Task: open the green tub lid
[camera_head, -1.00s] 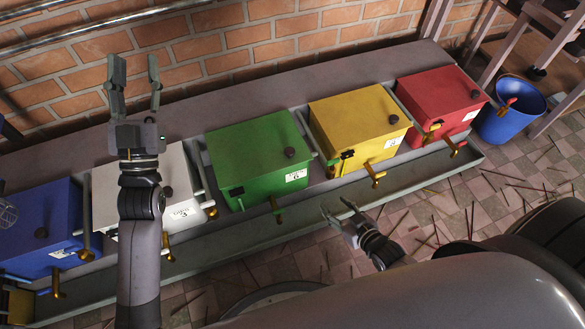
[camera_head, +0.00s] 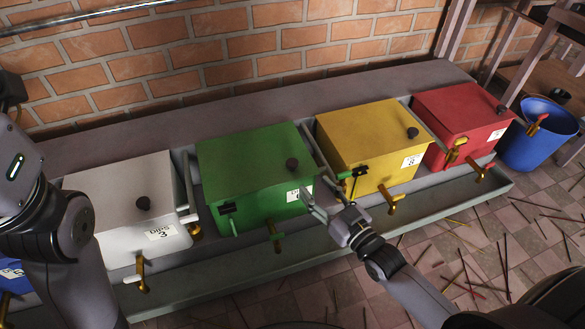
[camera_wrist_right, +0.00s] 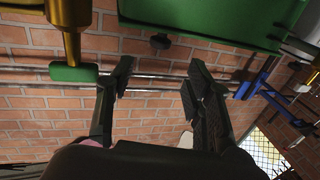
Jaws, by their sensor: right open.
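The green tub (camera_head: 262,200) stands in the row between the white and yellow tubs. Its green lid (camera_head: 245,155) lies flat and closed, with a black knob (camera_head: 292,164) near the front right corner. My right gripper (camera_head: 322,198) is open and empty, in front of the tub's right front corner by the label.
The white tub (camera_head: 130,205), yellow tub (camera_head: 365,140) and red tub (camera_head: 460,120) share the grey ledge. Brass taps (camera_head: 275,235) stick out at the front. A blue bucket (camera_head: 540,135) stands at the right. Thin sticks litter the tiled floor. A brick wall is behind.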

